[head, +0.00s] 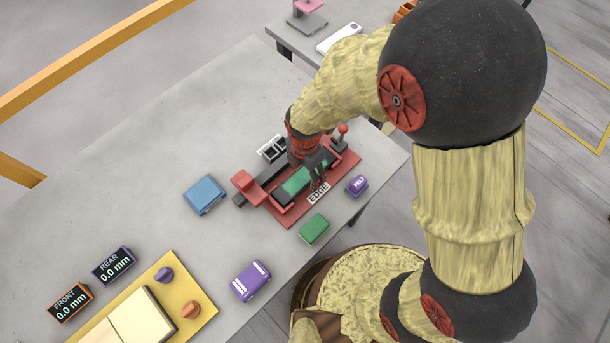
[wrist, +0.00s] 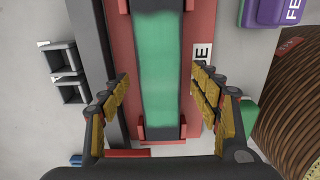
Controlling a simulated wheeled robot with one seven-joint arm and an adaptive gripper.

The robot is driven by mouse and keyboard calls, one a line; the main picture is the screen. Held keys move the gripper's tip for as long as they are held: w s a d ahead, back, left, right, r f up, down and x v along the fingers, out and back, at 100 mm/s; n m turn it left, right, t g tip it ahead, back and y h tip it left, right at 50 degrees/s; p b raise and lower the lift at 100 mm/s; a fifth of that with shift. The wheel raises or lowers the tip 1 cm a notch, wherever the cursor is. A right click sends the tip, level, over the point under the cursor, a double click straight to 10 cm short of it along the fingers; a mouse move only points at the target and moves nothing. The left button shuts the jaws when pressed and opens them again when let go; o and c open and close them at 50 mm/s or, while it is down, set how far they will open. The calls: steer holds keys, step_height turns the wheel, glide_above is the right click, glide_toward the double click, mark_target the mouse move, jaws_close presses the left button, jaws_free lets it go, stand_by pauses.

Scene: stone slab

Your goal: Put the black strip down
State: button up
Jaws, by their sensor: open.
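A long black strip (head: 266,178) lies along the left side of the red fixture (head: 289,217); in the wrist view it is the dark band (wrist: 91,40) left of the red base. A green-topped bar with dark sides (head: 296,181) lies lengthwise in the fixture, also seen in the wrist view (wrist: 160,70). My gripper (head: 316,180) is above the fixture. In the wrist view it is open (wrist: 160,100), its yellow-padded fingers on either side of the green bar, with nothing held. The left finger overlaps the black strip in that picture; whether they touch I cannot tell.
A white EDGE label (head: 318,193) marks the fixture. Around it are a purple FELT block (head: 357,185), a green block (head: 314,229), a blue block (head: 205,194) and a dark double-slot holder (head: 271,149). The slab (head: 140,190) is clear at left.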

jaws_close()
stand_by(1.0)
steer(key=shift+r, duration=0.1)
